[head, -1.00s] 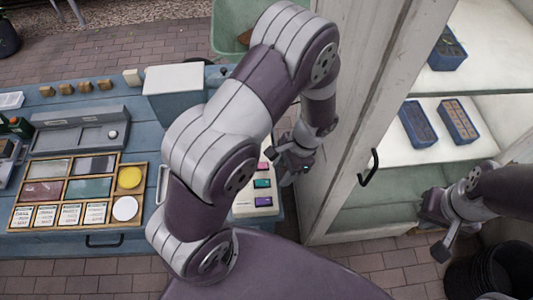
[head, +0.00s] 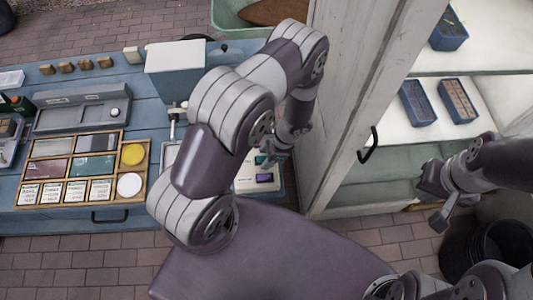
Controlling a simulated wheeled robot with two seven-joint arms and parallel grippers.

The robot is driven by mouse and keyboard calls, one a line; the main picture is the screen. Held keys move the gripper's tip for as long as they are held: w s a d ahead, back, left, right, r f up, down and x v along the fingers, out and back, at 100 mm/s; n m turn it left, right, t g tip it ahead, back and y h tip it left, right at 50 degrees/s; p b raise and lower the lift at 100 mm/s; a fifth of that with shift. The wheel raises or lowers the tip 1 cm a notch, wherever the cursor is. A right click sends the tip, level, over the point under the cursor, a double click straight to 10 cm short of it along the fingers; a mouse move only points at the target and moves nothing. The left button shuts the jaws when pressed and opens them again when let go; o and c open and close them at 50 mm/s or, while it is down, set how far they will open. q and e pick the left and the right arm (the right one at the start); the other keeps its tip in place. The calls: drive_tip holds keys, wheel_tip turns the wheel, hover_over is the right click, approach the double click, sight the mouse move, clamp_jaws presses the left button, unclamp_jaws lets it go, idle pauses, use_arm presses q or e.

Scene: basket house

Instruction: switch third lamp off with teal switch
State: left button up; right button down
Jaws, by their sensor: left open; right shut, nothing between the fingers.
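A pale switch panel (head: 246,184) lies at the right end of the blue table, partly hidden by my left arm. On it the teal switch (head: 261,160) shows, with a purple switch (head: 264,178) nearer to me. My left gripper (head: 272,154) is open, just over the far part of the panel beside the teal switch; I cannot tell whether it touches. My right gripper (head: 437,212) is shut and empty in front of the open cabinet. I cannot make out any lamp in this view.
A white cabinet (head: 349,100) stands close to the right of the panel, with blue trays (head: 457,101) on its shelves. A wooden sorting box (head: 78,168) and a grey-lidded box (head: 175,56) are on the table. A black bucket (head: 500,245) stands at the lower right.

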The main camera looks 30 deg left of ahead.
use_arm(q)
drive_tip(key=shift+w+f, duration=0.1)
drive_tip(key=shift+w, duration=0.15)
clamp_jaws()
drive_tip(key=shift+s+a+h+b, duration=0.15)
drive_tip(key=shift+a+h+b, duration=0.2)
drive_tip(key=shift+h, duration=0.15)
drive_tip(key=shift+s+a+f+t+h+b, duration=0.15)
drive_tip(key=shift+a+t+h+b, duration=0.1)
drive_tip(key=shift+t+h+b, duration=0.6)
drive_tip(key=shift+s+a+r+t+h, duration=0.15)
drive_tip(key=shift+r+t+h, duration=0.25)
drive_tip(key=shift+h, duration=0.45)
drive_tip(key=shift+f, duration=0.1)
use_arm(e)
drive_tip(key=f, duration=0.2)
drive_tip(key=shift+w+f, duration=0.25)
drive_tip(key=shift+f, duration=0.05)
use_arm(q)
unclamp_jaws()
use_arm(e)
drive_tip(key=shift+s+a, duration=0.1)
drive_tip(key=shift+a, duration=0.05)
